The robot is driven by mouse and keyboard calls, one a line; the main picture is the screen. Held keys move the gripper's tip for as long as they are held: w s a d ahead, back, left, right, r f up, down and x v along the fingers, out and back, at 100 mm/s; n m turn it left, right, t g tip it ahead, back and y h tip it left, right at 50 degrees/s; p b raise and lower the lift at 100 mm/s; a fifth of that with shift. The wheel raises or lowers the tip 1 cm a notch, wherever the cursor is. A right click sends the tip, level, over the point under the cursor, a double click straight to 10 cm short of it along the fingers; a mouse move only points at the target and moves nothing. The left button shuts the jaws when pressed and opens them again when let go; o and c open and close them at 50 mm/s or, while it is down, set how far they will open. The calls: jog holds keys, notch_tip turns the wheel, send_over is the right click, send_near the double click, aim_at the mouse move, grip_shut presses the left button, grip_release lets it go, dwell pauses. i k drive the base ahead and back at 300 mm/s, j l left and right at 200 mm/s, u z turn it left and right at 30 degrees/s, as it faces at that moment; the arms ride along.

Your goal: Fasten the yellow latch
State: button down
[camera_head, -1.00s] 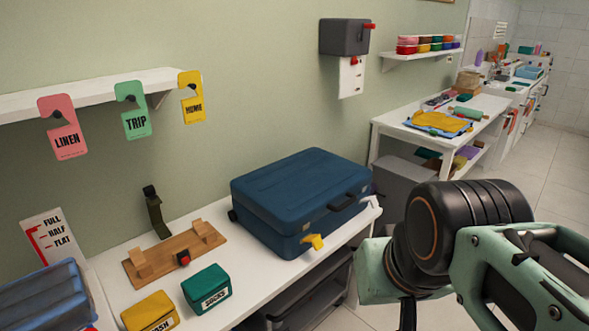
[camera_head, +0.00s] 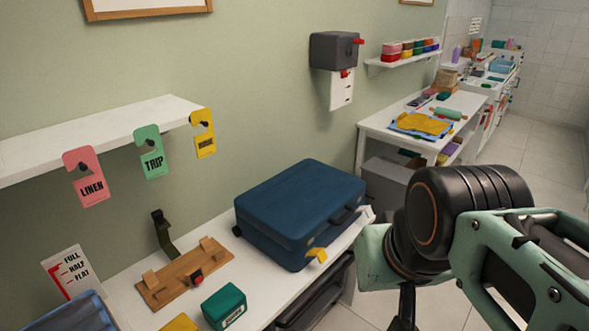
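The yellow latch (camera_head: 317,255) is on the front face of the closed blue suitcase (camera_head: 296,205), near its lower front corner. The suitcase lies flat on the white table (camera_head: 200,263), with its dark handle to the right of the latch. I cannot tell from this distance whether the latch is engaged. My arm, with black and pale green parts, fills the lower right, apart from the suitcase. My gripper's fingertips cannot be made out, so its opening is hidden.
A wooden board with a red knob (camera_head: 186,273) and a green box (camera_head: 224,306) sit left of the suitcase. Tags, including a yellow one (camera_head: 204,133), hang from the wall shelf (camera_head: 95,140). A grey wall box (camera_head: 334,50) is behind. Floor is free at right.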

aim_at(319, 253)
jog(key=u, duration=0.5)
jog(key=l+u, duration=0.3)
jog(key=k+l+u, duration=0.1)
jog(key=l+u, duration=0.25)
jog(key=k+l+u, duration=0.15)
jog(key=l, duration=0.25)
jog(key=l+u, duration=0.1)
jog(key=l, duration=0.35)
jog(key=k+l, duration=0.15)
jog(key=l, duration=0.25)
jog(key=k+l, duration=0.15)
jog(key=l, duration=0.25)
jog(key=k+l+u, duration=0.1)
jog(key=l, duration=0.3)
jog(key=k, duration=0.05)
